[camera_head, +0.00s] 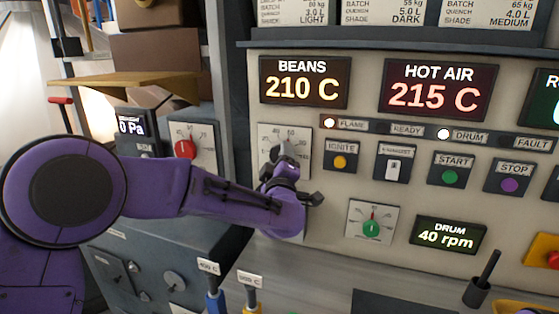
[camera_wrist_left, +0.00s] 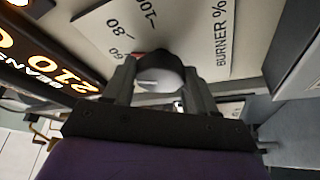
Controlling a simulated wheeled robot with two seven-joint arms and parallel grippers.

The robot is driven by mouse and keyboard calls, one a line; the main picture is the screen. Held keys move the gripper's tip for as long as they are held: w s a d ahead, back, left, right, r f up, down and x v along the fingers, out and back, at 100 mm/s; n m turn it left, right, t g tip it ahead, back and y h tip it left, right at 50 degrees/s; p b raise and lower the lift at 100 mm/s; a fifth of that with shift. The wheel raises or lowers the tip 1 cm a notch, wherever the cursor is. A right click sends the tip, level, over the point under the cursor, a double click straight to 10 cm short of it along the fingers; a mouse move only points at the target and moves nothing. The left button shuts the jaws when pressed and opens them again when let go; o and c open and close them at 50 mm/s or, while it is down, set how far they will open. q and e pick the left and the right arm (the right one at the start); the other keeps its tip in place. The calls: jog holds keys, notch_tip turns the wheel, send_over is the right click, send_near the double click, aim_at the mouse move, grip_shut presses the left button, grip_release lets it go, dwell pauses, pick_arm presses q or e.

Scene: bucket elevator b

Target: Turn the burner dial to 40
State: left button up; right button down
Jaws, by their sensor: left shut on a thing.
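The burner dial is a dark round knob (camera_wrist_left: 158,72) with a pale grey face, on a white scale plate (camera_wrist_left: 190,30) marked "BURNER %". The numbers 60, 80 and 100 show there; the dial's pointer setting cannot be read. In the head view the plate (camera_head: 264,137) sits left of the ignite switch, and my gripper hides most of the dial. My left gripper (camera_head: 287,167) is at the plate, shut on the dial with one finger on each side, as the left wrist view (camera_wrist_left: 160,84) shows. My right gripper is not in view.
Right of my left gripper are the ignite button (camera_head: 340,162), a key switch (camera_head: 394,169), a green start button (camera_head: 450,176) and a drum dial (camera_head: 371,228). A red-knobbed dial (camera_head: 185,148) is to the left. Blue and yellow handles (camera_head: 250,298) stand below. Displays read beans 210 C, hot air 215 C.

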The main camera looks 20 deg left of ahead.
pick_arm(q)
jog(key=shift+r+n+g, duration=0.1)
jog(key=shift+n+g, duration=0.7)
jog(key=shift+n, duration=1.2)
jog(key=shift+r+n+g, duration=0.1)
jog(key=shift+n+g, duration=0.7)
jog(key=shift+n, duration=1.5)
jog(key=shift+f, duration=0.1)
jog(key=o, duration=1)
jog(key=shift+o, duration=0.2)
jog(key=b+v, duration=0.3)
jog(key=v, duration=0.7)
jog(key=shift+s+b, duration=0.25)
jog(key=shift+b, duration=0.1)
jog(key=shift+d, duration=0.15)
